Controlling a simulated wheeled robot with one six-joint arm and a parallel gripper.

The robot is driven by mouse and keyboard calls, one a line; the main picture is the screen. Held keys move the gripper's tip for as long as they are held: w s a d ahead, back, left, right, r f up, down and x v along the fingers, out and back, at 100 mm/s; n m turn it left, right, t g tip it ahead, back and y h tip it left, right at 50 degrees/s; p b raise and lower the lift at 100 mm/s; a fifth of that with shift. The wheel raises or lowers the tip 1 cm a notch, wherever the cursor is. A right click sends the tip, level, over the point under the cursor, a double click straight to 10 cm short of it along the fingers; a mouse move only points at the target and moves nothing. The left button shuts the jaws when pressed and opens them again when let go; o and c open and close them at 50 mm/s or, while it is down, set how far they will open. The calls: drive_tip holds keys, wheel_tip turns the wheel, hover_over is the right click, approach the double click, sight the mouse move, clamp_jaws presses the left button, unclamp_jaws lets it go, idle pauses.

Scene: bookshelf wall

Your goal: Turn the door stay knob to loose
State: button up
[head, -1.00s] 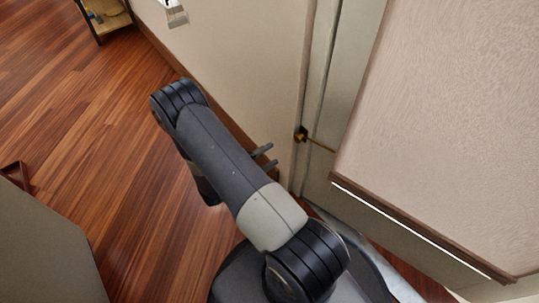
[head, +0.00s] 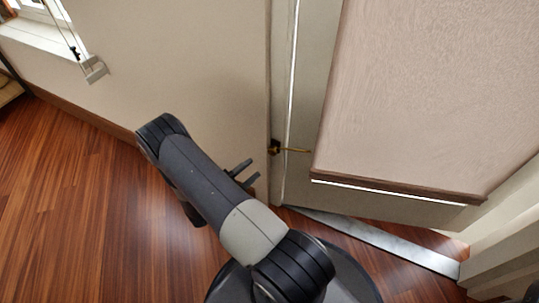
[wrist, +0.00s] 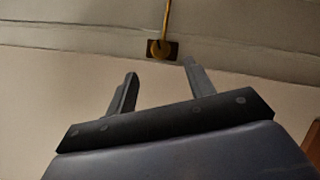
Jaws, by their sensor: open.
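The door stay knob (head: 274,147) is a small brass piece on a dark plate at the edge of the wall, with a thin brass rod running right from it towards the door panel. In the wrist view the round brass knob (wrist: 158,49) shows on its dark plate, with the rod going up. My gripper (head: 244,172) is open and empty, to the left of and below the knob in the head view. In the wrist view its two fingers (wrist: 160,72) point up towards the knob, which lies beyond the tips, apart from them.
A large pale panel with a brown lower edge (head: 395,190) fills the right. A grey metal strip (head: 380,240) lies on the floor below it. A window with a white sill (head: 40,40) is at the upper left. Wooden floor (head: 80,190) is clear at the left.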

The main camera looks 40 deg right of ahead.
sight(272, 153)
drive_tip(key=d, duration=0.3)
drive_tip(key=d+r, duration=0.1)
drive_tip(key=d, duration=0.2)
drive_tip(key=d+b, duration=0.1)
drive_tip(key=d, duration=0.2)
drive_tip(key=shift+w+r, duration=0.1)
drive_tip(key=shift+r, duration=0.1)
drive_tip(key=shift+c, duration=0.3)
